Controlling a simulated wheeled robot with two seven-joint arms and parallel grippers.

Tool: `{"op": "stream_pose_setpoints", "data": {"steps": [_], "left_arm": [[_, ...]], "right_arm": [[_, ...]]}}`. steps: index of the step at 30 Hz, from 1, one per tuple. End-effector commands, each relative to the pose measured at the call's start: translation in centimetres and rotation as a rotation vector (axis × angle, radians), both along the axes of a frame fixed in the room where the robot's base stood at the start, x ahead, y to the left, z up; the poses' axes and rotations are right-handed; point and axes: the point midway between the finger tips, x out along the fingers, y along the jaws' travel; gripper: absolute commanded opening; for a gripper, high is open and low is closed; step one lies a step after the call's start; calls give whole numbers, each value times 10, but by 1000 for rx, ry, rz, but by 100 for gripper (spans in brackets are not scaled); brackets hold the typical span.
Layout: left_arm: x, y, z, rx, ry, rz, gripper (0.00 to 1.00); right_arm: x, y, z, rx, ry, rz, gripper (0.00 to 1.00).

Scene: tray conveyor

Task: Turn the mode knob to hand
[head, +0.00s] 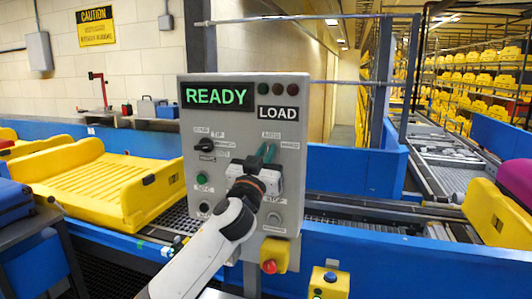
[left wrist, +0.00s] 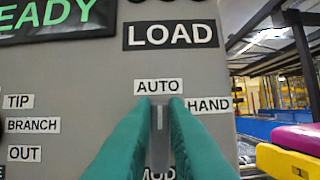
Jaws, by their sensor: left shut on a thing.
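The control panel (head: 235,128) stands in front of me, with a lit READY sign and a LOAD sign at its top. The mode knob (left wrist: 160,122) is a grey bar between my green fingertips in the left wrist view. Its pale line stands upright, towards the AUTO label (left wrist: 158,87). The HAND label (left wrist: 209,105) is to the right of it. My left gripper (head: 266,153) is shut on the knob; it also shows in the left wrist view (left wrist: 160,110). The fingers hide the knob's sides and part of the MODE label below. My right gripper is not in view.
A black selector knob (head: 203,145) and a green button (head: 202,180) are left on the panel. A red stop button (head: 269,266) on a yellow box is below. A yellow tray (head: 100,185) lies on the conveyor at left; blue conveyor sides (head: 400,265) run right.

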Motion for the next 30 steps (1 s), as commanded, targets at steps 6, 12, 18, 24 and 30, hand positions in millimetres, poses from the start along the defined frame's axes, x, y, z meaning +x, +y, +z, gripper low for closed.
{"op": "stream_pose_setpoints", "data": {"steps": [6, 12, 18, 24, 30], "left_arm": [[0, 0, 3, 121, -39, 1, 0], [0, -1, 4, 290, -92, 2, 0], [-1, -3, 5, 473, -150, 1, 0], [-1, -4, 5, 646, -208, 1, 0], [-1, -5, 2, 792, -255, 0, 0]], "right_arm": [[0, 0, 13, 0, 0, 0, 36], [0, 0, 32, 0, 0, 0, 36], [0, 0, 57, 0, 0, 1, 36], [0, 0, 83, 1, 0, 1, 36], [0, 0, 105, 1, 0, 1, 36]]}}
